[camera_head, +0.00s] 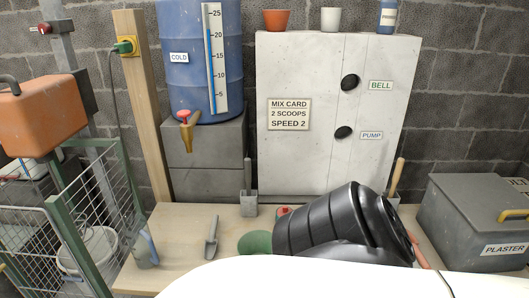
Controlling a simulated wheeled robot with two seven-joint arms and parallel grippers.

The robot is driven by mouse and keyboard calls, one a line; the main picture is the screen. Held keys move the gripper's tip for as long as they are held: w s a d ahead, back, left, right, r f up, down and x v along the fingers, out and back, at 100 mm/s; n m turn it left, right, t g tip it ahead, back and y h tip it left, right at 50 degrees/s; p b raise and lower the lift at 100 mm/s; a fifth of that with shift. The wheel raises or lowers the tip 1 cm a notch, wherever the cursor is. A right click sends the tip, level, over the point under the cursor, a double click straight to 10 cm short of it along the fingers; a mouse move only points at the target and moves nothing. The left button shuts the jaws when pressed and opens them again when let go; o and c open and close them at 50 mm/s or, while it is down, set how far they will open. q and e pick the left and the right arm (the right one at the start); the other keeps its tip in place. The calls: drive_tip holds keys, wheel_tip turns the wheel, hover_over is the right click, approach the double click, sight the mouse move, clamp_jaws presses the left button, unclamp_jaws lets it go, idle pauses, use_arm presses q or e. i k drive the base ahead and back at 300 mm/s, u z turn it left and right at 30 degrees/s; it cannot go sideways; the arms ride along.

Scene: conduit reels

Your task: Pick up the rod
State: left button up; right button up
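No single thing is plainly the rod. A thin grey upright bar (248,174) stands in a small grey holder (249,207) on the table, in front of the white cabinet. A wooden handle (397,178) sticks up, slightly tilted, at the cabinet's right; its lower end is hidden behind a black ribbed part of my arm. I cannot tell whether either is the rod. Neither of my grippers shows any fingers in this view.
A blue COLD barrel (190,60) with a tap stands on a grey block. A trowel (211,240) and a grey-blue jug (145,248) are on the wooden table (180,222). A PLASTER box (465,215) is at right, a wire cage (88,210) at left. My body hides the front.

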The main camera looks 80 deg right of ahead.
sight(247, 161)
drive_tip(key=k, duration=0.15)
drive_tip(key=z, duration=1.2)
